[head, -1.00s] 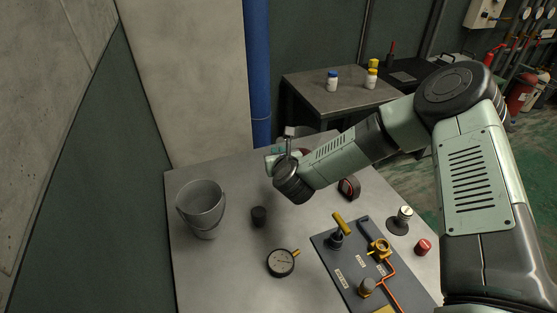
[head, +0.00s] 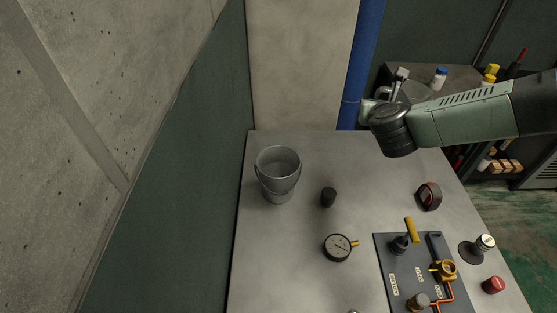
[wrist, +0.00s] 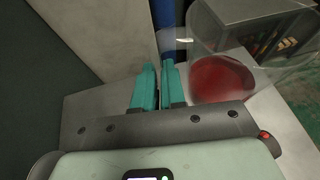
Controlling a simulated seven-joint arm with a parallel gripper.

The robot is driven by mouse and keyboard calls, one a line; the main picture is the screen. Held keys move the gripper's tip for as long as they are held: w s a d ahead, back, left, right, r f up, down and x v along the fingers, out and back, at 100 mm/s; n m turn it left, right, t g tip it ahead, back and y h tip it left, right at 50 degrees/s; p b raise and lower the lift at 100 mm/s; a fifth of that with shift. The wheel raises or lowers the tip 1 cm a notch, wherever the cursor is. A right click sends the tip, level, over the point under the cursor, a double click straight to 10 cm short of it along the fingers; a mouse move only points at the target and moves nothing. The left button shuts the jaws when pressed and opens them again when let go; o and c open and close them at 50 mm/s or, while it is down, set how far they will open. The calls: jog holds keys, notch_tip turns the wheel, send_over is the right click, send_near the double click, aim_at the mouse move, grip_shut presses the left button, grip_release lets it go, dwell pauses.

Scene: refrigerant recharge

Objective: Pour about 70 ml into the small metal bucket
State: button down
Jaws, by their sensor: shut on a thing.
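The small metal bucket (head: 278,172), grey with a handle, stands upright on the left part of the table. My gripper (head: 376,101) is above the table's back edge, to the right of the bucket and apart from it. In the wrist view my gripper's teal fingers (wrist: 160,88) are close together, shut on a clear container (wrist: 212,38) at their right side. Red liquid (wrist: 222,76) shows low in it. The part between the fingers is hidden. In the head view the container is faint behind my gripper. The bucket's inside bottom is not clearly visible.
A small black cup (head: 328,197) stands right of the bucket, with a round gauge (head: 338,247) in front. A valve panel (head: 396,268), a black-and-red item (head: 428,196) and a red cap (head: 493,285) are on the right. A blue pipe (head: 362,70) rises behind the table.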

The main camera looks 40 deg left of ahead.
jog(key=s+a+f+n+g+y, duration=0.2)
jog(key=s+n+g+y, duration=0.15)
jog(key=s, duration=0.65)
jog(key=s+a+f+n+g+y, duration=0.25)
jog(key=s+n+g, duration=0.25)
jog(key=s, duration=0.5)
jog(key=s+d+r+n+g+h, duration=0.1)
jog(key=s+d+r+n+g, duration=0.3)
jog(key=s, duration=0.6)
jog(key=s+r+n+g+h, duration=0.1)
jog(key=s+n+g, duration=0.5)
jog(key=s, duration=0.4)
notch_tip(320, 180, down, 16)
jog(key=shift+s+r, duration=0.15)
jog(key=shift+r, duration=0.05)
jog(key=shift+m, duration=0.25)
jog(key=shift+w+d, duration=0.65)
jog(key=shift+d, duration=0.3)
